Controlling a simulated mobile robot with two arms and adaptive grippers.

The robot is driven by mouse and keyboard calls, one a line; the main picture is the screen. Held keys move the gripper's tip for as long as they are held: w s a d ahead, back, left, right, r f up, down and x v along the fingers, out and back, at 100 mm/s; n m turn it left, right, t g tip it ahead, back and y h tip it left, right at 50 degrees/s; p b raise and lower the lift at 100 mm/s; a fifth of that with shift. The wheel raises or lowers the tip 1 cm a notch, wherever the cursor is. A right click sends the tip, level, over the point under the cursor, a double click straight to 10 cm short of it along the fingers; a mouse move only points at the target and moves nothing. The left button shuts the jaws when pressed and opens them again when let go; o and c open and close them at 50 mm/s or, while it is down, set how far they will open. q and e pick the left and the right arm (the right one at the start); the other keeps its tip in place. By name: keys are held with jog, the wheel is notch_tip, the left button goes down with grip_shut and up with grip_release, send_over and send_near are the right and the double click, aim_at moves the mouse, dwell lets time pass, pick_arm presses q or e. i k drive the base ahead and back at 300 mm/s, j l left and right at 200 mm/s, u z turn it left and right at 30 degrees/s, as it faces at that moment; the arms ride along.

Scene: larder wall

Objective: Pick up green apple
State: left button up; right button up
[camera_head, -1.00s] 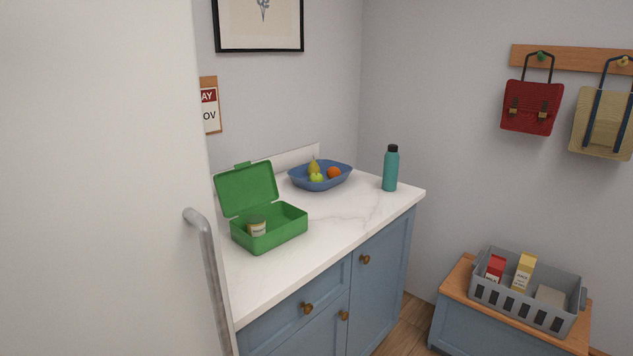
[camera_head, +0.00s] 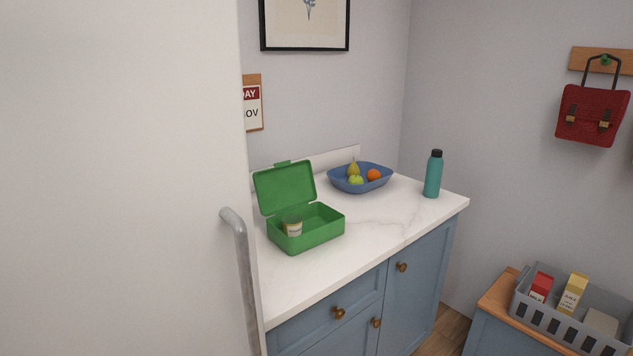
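The green apple (camera_head: 356,181) lies in a blue bowl (camera_head: 337,186) toward the back of the white marble counter. A yellow-green pear (camera_head: 353,170) is just behind it and an orange (camera_head: 374,175) is to its right in the same bowl. The apple's lower part is hidden by the bowl's rim. Neither of my grippers is in view.
An open green lunchbox (camera_head: 323,237) with a small jar (camera_head: 292,226) stands in front of the bowl; a teal bottle (camera_head: 433,176) stands right. A large white door-like panel (camera_head: 120,180) with a metal handle (camera_head: 240,270) fills the left. A grey crate (camera_head: 540,316) is lower right.

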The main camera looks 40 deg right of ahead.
aim_at(353, 179)
jog(key=l+u, duration=0.25)
jog(key=l, duration=0.3)
jog(key=l+u, duration=0.25)
jog(key=l, duration=0.3)
jog(key=k+l+u, duration=0.25)
jog(key=l, duration=0.25)
jog(key=i+l, duration=0.05)
jog(key=i, duration=0.05)
